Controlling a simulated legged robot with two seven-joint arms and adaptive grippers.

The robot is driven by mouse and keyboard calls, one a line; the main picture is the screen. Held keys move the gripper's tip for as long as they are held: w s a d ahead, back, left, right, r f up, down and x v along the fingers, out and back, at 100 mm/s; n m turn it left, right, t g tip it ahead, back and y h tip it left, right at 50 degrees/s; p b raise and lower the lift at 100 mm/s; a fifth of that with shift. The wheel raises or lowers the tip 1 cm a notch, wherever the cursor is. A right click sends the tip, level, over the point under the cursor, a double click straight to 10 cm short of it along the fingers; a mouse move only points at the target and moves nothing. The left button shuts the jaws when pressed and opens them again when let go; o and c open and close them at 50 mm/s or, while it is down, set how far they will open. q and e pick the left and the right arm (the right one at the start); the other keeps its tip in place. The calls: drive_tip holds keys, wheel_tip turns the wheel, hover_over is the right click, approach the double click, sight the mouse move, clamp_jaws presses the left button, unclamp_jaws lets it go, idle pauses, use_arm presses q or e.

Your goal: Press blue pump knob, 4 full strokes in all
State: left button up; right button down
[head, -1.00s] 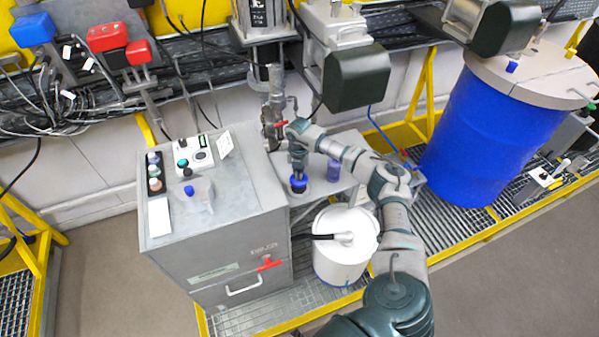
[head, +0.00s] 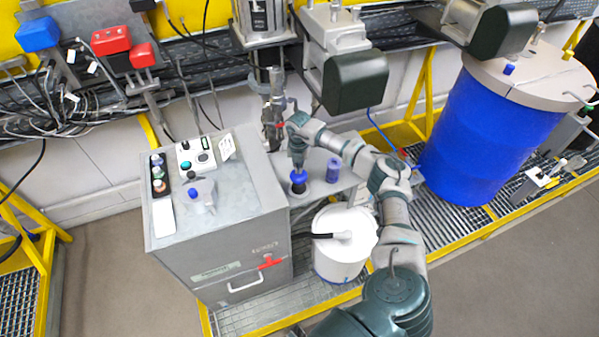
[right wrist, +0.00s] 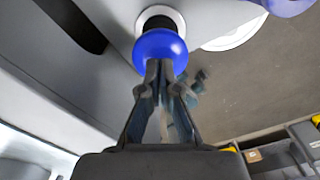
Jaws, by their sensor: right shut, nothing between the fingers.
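The blue pump knob (head: 299,177) stands on a dark stem on the grey shelf right of the cabinet. In the right wrist view the knob (right wrist: 160,48) is a round blue ball, with its black stem (right wrist: 160,22) showing between it and a pale ring. My right gripper (head: 298,165) is shut and empty, pointing down over the knob. In the right wrist view its fingertips (right wrist: 160,72) are at the knob's top and appear to touch it; the exact contact is hard to tell. My left gripper is not in view.
A blue cylinder (head: 333,170) stands close right of the knob. A white bucket (head: 345,260) with a black hose is below. The grey cabinet (head: 225,235) with controls is left. A large blue drum (head: 480,140) is at the right. Motors and pipes hang behind.

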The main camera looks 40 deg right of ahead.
idle(0.3)
wheel_tip(320, 180, up, 6)
drive_tip(key=p, duration=0.5)
drive_tip(key=shift+r, duration=0.1)
idle(0.4)
